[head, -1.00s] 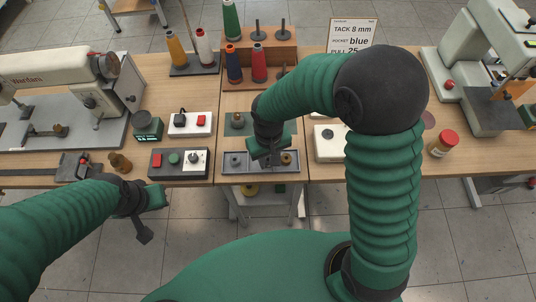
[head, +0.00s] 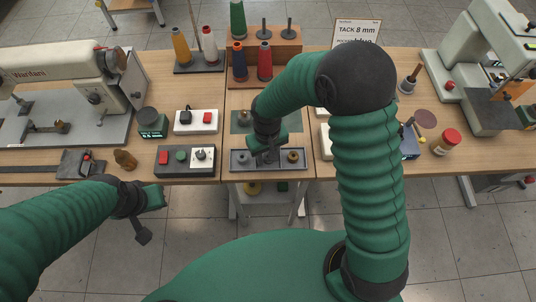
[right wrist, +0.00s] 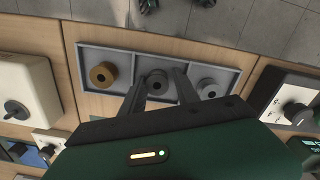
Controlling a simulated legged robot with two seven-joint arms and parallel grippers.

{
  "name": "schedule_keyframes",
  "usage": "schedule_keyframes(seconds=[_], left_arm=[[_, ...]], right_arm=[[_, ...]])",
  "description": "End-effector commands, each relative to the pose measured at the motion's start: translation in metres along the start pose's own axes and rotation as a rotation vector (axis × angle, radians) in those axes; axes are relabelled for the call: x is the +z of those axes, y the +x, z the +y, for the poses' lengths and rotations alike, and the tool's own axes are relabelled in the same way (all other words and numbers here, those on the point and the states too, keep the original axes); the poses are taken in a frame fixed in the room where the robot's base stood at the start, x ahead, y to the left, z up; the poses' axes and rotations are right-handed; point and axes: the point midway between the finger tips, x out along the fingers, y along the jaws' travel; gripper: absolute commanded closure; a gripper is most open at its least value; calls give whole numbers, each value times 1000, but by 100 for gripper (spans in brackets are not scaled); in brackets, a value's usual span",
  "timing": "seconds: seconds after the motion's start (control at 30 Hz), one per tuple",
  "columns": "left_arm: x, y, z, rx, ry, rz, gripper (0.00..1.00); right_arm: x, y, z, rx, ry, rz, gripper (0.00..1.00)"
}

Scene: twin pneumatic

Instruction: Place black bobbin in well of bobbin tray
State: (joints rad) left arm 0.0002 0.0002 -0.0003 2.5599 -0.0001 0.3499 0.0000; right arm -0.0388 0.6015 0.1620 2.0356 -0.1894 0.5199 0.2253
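The grey bobbin tray (head: 235,170) lies at the table's front edge, with a silver bobbin (head: 243,157) in its left well and a brass bobbin (head: 293,156) in its right well. My right gripper (head: 268,153) is over the middle well. In the right wrist view its two fingers stand on either side of the black bobbin (right wrist: 158,84) and appear shut on it. The bobbin is at or just above the middle well; whether it touches the floor is unclear. My left gripper (head: 147,215) hangs empty before the table; its finger gap does not show.
A switch box (head: 172,162) stands left of the tray, with a white control box (head: 196,121) behind. Thread cones (head: 265,62) stand at the back. A cream box (head: 327,143) is close on the right. A red-capped jar (head: 446,141) stands farther right.

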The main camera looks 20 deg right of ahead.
Motion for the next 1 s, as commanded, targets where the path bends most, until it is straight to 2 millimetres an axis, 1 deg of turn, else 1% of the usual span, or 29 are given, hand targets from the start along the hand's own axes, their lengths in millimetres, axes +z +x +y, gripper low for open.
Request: schedule_keyframes(seconds=[0.17,0.27,0.37,0.5,0.6,0.7,0.8,0.87,0.97,1.0], left_arm=[[0,-1,0,0,0,0,100],[-1,-2,0,0,1,0,100],[-1,-6,0,0,1,0,100],[-2,-10,0,0,1,0,100],[-3,-13,0,0,1,0,100],[-3,-14,0,0,0,0,100],[-4,-15,0,0,0,0,100],[-4,-15,0,0,0,0,100],[-3,-15,0,0,0,0,100],[-3,-15,0,0,1,0,100]], right_arm=[[0,-2,0,-2,0,1,63],[-1,-10,0,-2,0,4,63],[-1,-30,-1,-2,0,7,63],[-1,-68,-1,-2,0,8,63],[-2,-92,-1,-2,0,8,63],[-1,-110,-1,-2,0,5,63],[0,-120,-1,-2,-1,4,63],[5,-122,4,0,5,15,63],[32,-120,23,5,33,75,63],[47,-118,32,6,49,110,63]])
